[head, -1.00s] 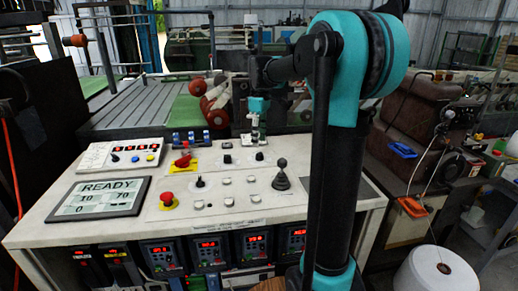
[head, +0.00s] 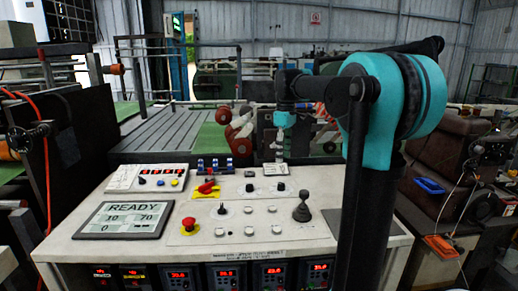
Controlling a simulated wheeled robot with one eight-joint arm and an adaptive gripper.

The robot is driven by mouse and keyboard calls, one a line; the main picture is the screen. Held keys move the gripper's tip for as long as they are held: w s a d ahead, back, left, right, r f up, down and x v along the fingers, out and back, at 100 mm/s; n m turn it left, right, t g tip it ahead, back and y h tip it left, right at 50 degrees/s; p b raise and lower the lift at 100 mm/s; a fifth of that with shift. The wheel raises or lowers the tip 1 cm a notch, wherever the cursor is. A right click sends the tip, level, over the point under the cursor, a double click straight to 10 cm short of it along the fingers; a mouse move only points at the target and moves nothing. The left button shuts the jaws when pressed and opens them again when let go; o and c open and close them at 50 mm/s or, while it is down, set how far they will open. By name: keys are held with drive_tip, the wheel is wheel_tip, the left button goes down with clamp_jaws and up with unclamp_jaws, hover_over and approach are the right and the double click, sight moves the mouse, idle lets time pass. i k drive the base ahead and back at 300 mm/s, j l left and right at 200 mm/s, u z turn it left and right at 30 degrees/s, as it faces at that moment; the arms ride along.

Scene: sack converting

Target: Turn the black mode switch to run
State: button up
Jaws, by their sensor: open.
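The white control console (head: 130,262) fills the lower middle of the head view. Several black controls stand on its top. A black pointer knob (head: 221,209) sits front left, right of the red mushroom button (head: 188,223). Two smaller black knobs, a left one (head: 249,188) and a right one (head: 281,187), sit farther back. Their labels are too small to read, so I cannot tell which is the mode switch or where it points. My gripper (head: 282,155) is open and empty, pointing down over the console's back edge, behind the right back knob and apart from it.
A black joystick (head: 302,208) stands up right of the knobs. A red-handled switch (head: 207,188) sits on a yellow plate. The display (head: 124,219) reads READY, 10, 70, 0. Blue-topped parts (head: 214,164) stand at the console's back edge. Rollers and machinery lie behind.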

sight(222, 212)
drive_tip(key=k, duration=0.95)
